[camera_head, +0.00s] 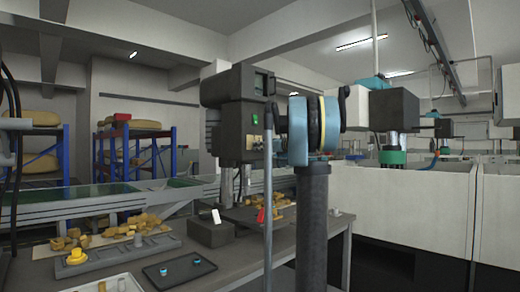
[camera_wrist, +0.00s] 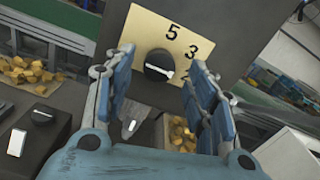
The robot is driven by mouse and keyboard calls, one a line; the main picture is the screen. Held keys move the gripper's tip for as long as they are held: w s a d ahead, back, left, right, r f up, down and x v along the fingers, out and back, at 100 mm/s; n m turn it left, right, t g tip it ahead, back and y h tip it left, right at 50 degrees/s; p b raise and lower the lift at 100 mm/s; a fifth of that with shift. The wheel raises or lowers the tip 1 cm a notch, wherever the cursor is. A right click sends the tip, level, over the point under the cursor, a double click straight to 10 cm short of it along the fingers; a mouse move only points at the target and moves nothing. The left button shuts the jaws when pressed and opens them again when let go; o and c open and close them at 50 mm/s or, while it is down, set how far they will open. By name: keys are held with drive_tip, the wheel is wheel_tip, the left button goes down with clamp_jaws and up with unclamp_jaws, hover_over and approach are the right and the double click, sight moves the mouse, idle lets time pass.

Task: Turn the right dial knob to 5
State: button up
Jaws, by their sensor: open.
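A round black dial knob (camera_wrist: 159,66) with a white pointer line sits on a pale yellow plate (camera_wrist: 150,28) in the wrist view. The pointer points to the right and slightly down, below the printed 3. The 5 stands above the knob, and the right finger covers part of the plate. My gripper (camera_wrist: 162,60) is open, its blue fingers on either side of the knob with gaps; I cannot tell its depth from the knob. In the head view, the yellow plate (camera_head: 254,144) is small on the dark machine (camera_head: 236,115), and the gripper is not clearly visible.
A dark box with a white switch (camera_head: 216,216) stands on the grey bench (camera_head: 112,256) below the machine. A black tray (camera_head: 178,269) and scattered yellowish pieces (camera_head: 139,224) lie to its left. Pale tanks (camera_head: 425,206) stand at the right.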

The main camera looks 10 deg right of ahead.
drive_tip(key=shift+x, duration=0.9)
drive_tip(key=c, duration=1.1)
